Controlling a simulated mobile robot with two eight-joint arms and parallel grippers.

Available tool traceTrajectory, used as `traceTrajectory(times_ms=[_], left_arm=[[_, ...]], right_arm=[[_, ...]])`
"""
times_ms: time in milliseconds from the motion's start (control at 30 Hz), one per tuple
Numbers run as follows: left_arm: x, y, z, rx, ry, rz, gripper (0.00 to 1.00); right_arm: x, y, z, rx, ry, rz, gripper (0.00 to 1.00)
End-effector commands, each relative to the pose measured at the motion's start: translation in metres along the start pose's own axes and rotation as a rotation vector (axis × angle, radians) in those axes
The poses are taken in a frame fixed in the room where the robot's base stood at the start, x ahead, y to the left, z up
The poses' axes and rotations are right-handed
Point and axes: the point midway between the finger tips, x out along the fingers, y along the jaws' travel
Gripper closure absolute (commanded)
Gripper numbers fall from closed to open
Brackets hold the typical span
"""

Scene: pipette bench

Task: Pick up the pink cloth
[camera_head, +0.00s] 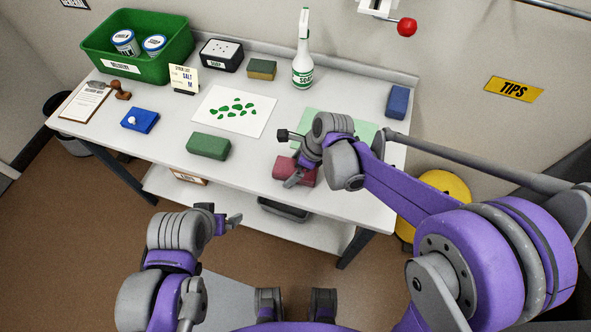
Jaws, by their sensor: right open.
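The pink cloth (297,173) is a dark pink, block-like folded piece near the front edge of the white table, right of centre. My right gripper (289,160) is over it with its fingers apart. One fingertip is beyond the cloth and the other overlaps its near side in the picture; I cannot tell whether they touch it. The wrist hides part of the cloth's right side. My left gripper (220,214) is in front of the table, low in the view, with its fingers apart and nothing between them.
A green block (208,146) lies left of the cloth. A pale green mat (358,130) lies behind it, partly under my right arm. A white spray bottle (303,60), a blue block (397,102) and a green crate (175,68) stand farther back.

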Motion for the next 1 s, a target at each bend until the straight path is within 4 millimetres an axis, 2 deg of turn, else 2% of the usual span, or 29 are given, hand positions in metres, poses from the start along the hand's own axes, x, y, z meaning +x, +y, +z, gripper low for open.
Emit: traceTrajectory(times_ms=[567, 1000], left_arm=[[0.0045, 0.0000, 0.0037, 0.000, -0.003, 0.000, 0.00], [0.0039, 0.0000, 0.0032, 0.000, -0.002, 0.000, 0.00]], right_arm=[[0.0037, -0.0001, -0.0019, 0.000, 0.000, 0.000, 0.00], [0.0031, -0.0003, -0.0016, 0.000, 0.000, 0.000, 0.77]])
